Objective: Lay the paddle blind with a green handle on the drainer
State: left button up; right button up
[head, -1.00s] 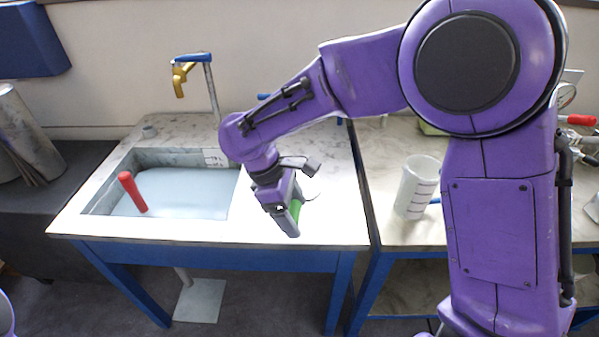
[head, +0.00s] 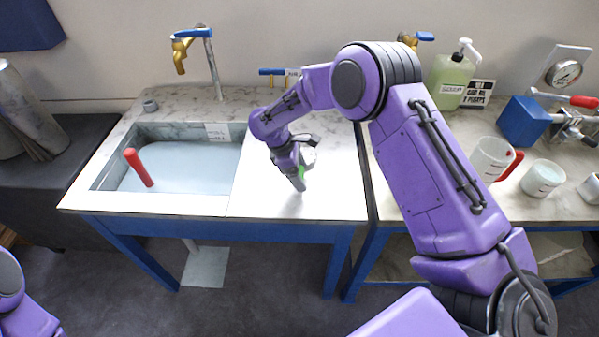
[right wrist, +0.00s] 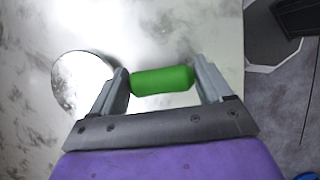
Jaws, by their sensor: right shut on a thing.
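My right gripper (head: 300,180) is shut on the green handle (right wrist: 162,80) of the paddle blind, which lies crosswise between its two fingers in the right wrist view. A shiny round plate (right wrist: 82,82), seemingly the blind's disc, shows left of the fingers, partly hidden by one. In the head view the handle is a small green patch (head: 301,172). The gripper is over the drainer (head: 260,205), the pale flat surface right of the sink. I cannot tell whether the blind touches it. My left gripper is out of view.
The sink basin (head: 185,205) lies left of the drainer, with a red handle (head: 139,167) sticking up in it. A tap (head: 212,70) stands behind.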

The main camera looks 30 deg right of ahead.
jog(key=shift+w+f, duration=0.1)
jog(key=shift+f, duration=0.5)
jog(key=o, duration=1.7)
jog(key=shift+c, duration=0.2)
jog(key=b+v, duration=0.3)
jog(key=v, duration=0.9)
jog(key=shift+d, duration=0.1)
